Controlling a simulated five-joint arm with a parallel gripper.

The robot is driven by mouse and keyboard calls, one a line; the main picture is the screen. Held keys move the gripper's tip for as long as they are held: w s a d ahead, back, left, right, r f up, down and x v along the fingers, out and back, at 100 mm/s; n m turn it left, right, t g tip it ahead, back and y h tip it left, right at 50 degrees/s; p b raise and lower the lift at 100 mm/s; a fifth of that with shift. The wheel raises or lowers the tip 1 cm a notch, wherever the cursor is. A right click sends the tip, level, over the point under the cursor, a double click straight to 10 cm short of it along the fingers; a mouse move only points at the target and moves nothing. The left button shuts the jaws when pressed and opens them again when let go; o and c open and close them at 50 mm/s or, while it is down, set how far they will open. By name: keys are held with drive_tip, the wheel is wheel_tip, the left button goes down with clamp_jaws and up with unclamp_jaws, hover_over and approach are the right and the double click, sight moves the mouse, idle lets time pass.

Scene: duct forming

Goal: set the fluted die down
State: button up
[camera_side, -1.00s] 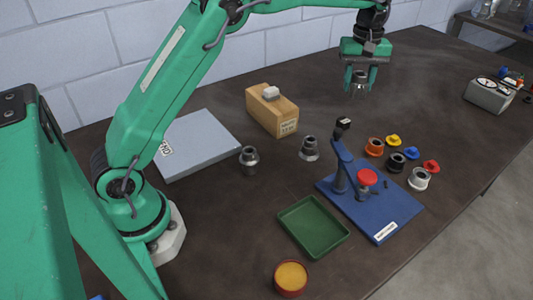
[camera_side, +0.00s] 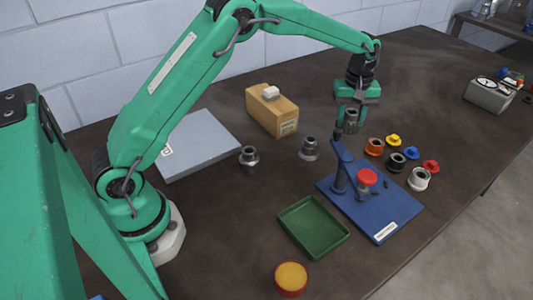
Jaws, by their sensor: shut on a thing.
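My gripper (camera_side: 350,118) is shut on a grey metal die, the fluted die (camera_side: 351,127), and holds it behind the upright post of the blue press stand. The die hangs close to the top of the post in the picture; I cannot tell the gap between them. Two other grey metal dies stand on the table: one (camera_side: 249,157) near the grey slab and one (camera_side: 309,149) left of the stand. The blue press stand (camera_side: 385,222) has a blue base plate and a red round knob (camera_side: 367,177).
A green tray (camera_side: 313,228) and an orange-topped round tin (camera_side: 291,279) lie in front. A cardboard box (camera_side: 272,112) and a grey slab (camera_side: 197,143) are behind. Several coloured rings and caps, including an orange ring (camera_side: 374,147), stand right of the stand.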

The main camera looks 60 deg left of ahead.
drive_tip(key=shift+f, duration=2.85)
drive_tip(key=shift+f, duration=0.1)
drive_tip(key=shift+f, duration=1.75)
drive_tip(key=shift+f, duration=0.15)
drive_tip(key=o, duration=1.3)
drive_tip(key=shift+o, duration=0.2)
wheel_tip(320, 180, up, 12)
drive_tip(key=shift+f, duration=0.2)
drive_tip(key=shift+r, duration=0.3)
